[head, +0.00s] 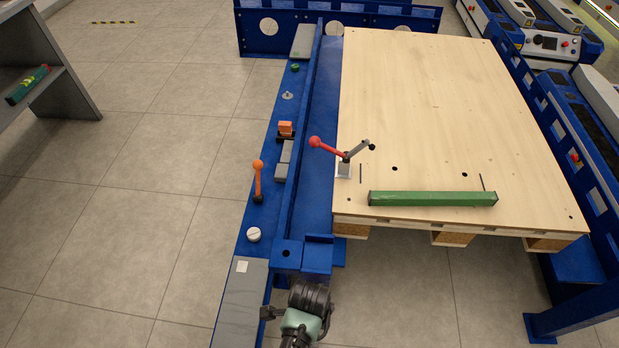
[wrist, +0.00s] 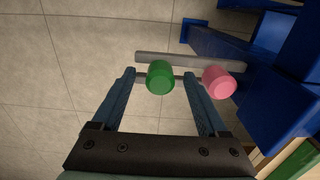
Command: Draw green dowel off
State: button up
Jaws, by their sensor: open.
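The green dowel (wrist: 160,78) shows nearly end-on in the wrist view, as a short round peg in front of a grey bar (wrist: 185,60). My gripper (wrist: 159,76) is open, with one finger on each side of the green dowel. Gaps show on both sides, and I cannot tell how deep it sits between the fingers. A pink dowel (wrist: 220,81) stands just right of the right finger, close to it. In the head view, part of my arm shows at the bottom edge, and neither dowel can be made out.
A blue frame (wrist: 230,60) fills the right of the wrist view. In the head view, a wooden platform (head: 430,110) carries a green square bar (head: 432,199) and a red-knobbed clamp (head: 345,158). An orange lever (head: 257,180) stands on the blue rail. Tiled floor lies open at left.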

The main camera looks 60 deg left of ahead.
grip_shut()
dwell(0.3)
jog(key=shift+r, duration=0.15)
notch_tip(320, 180, up, 10)
jog(key=p, duration=0.3)
jog(key=shift+p, duration=0.65)
dwell(0.3)
